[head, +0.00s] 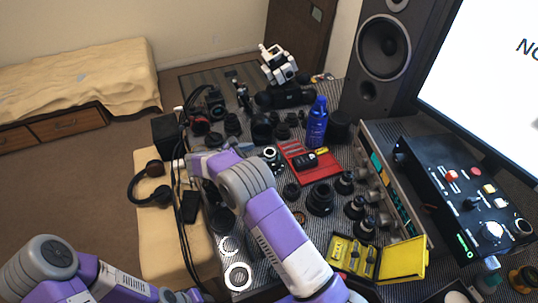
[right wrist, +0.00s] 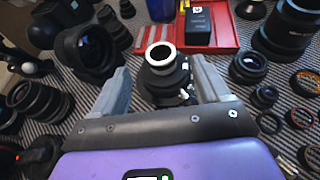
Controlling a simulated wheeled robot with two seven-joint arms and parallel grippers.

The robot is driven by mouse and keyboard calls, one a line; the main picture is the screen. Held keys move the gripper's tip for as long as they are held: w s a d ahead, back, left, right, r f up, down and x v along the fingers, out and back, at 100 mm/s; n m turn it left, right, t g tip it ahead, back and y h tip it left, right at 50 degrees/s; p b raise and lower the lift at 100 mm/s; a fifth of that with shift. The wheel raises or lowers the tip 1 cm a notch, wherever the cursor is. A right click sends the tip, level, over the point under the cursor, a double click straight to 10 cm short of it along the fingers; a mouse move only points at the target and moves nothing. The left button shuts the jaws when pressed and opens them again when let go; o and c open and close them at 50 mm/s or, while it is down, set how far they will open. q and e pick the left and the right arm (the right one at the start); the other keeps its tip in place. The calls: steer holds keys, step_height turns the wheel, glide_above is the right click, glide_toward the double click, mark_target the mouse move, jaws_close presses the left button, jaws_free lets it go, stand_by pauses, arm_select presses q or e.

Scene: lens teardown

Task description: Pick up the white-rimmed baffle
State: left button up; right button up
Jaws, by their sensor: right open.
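The white-rimmed baffle (right wrist: 160,55) shows as a white ring with a dark centre in the right wrist view. It sits on or just in front of a dark cylindrical part (right wrist: 166,84). In the head view a white ring (head: 270,153), likely the same one, lies left of the red tray. My right gripper (right wrist: 158,66) is open and empty, with one grey finger on each side of the ring in the picture. I cannot tell how far apart they are in depth. Its fingers are not clear in the head view. My left gripper is out of view.
The red tray (head: 322,172) holds small items. A blue bottle (head: 316,122) and many black lenses crowd the striped table. Two larger white rings (head: 238,277) (head: 230,245) lie at the near left. A yellow case (head: 402,262) is at the near right.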

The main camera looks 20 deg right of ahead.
mark_target(273, 151)
steer(key=b+x, duration=0.1)
steer(key=x, duration=0.3)
steer(key=shift+d+f, duration=0.1)
steer(key=shift+f, duration=0.2)
steer(key=shift+d+b, duration=0.3)
steer(key=shift+d, duration=0.1)
steer(key=c, duration=1.1)
